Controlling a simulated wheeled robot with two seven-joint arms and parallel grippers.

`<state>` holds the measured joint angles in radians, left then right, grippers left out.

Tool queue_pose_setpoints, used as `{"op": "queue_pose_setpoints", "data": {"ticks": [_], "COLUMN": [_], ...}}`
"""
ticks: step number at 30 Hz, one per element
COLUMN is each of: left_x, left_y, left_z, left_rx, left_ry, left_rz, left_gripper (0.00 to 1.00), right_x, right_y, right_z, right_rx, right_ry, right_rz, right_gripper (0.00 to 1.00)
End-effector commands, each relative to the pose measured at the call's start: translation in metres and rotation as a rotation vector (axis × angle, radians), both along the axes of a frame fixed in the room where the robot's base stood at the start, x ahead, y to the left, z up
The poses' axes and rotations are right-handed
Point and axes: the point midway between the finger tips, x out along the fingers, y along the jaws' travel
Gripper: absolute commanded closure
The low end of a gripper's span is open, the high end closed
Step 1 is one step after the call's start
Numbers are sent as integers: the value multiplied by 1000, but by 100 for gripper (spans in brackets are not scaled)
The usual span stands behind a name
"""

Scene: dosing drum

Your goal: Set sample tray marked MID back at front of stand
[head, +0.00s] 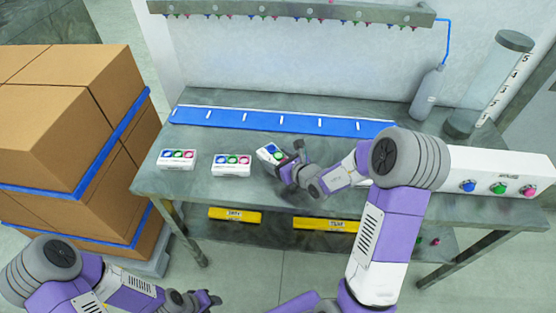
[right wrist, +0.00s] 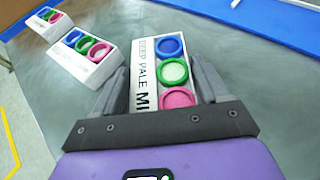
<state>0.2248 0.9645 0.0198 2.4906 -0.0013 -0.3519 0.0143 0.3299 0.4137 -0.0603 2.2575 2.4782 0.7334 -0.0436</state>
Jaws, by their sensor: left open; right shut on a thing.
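The held white sample tray (head: 268,153) has blue, green and pink round cups. In the right wrist view its label (right wrist: 146,70) reads "DEEP PALE MI", the rest hidden by my gripper. My right gripper (head: 290,167) is shut on this tray, one finger on each long side. The tray is turned at an angle to the other trays; I cannot tell whether it touches the tabletop. A long blue strip (head: 283,122) with white marks lies along the back of the table. My left gripper (head: 207,299) is open and empty, low at the front left, away from the table.
Two similar white trays, the left one (head: 177,160) and the middle one (head: 231,165), stand on the grey table (head: 190,140). A grey bottle (head: 428,92), a clear cylinder (head: 490,85) and a white button box (head: 505,178) are at right. Stacked cartons (head: 60,110) stand left.

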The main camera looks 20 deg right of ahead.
Motion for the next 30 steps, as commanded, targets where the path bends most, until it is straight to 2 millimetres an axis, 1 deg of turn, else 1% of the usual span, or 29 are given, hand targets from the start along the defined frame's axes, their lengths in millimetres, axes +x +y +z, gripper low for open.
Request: {"op": "queue_pose_setpoints", "data": {"ticks": [5, 6, 10, 18, 22, 26, 30], "left_x": [0, 0, 0, 0, 0, 0, 0], "left_y": [0, 0, 0, 0, 0, 0, 0], "left_z": [-4, -3, -3, -3, 3, 6, 12], "left_rx": [0, 0, 0, 0, 0, 0, 0], "left_ry": [0, 0, 0, 0, 0, 0, 0], "left_rz": [0, 0, 0, 0, 0, 0, 0], "left_gripper": [57, 57, 57, 57, 57, 57, 57], "right_x": [0, 0, 0, 0, 0, -21, -49], "right_y": [0, 0, 0, 0, 0, -6, -13], "right_z": [-4, -3, -3, -2, 3, 11, 24], "right_rx": [0, 0, 0, 0, 1, -1, -1], "right_ry": [-1, 0, 0, 0, 1, 2, 0], "right_rz": [0, 0, 0, 0, 0, -3, -4], "right_gripper": [63, 21, 2, 1, 1, 1, 1]}}
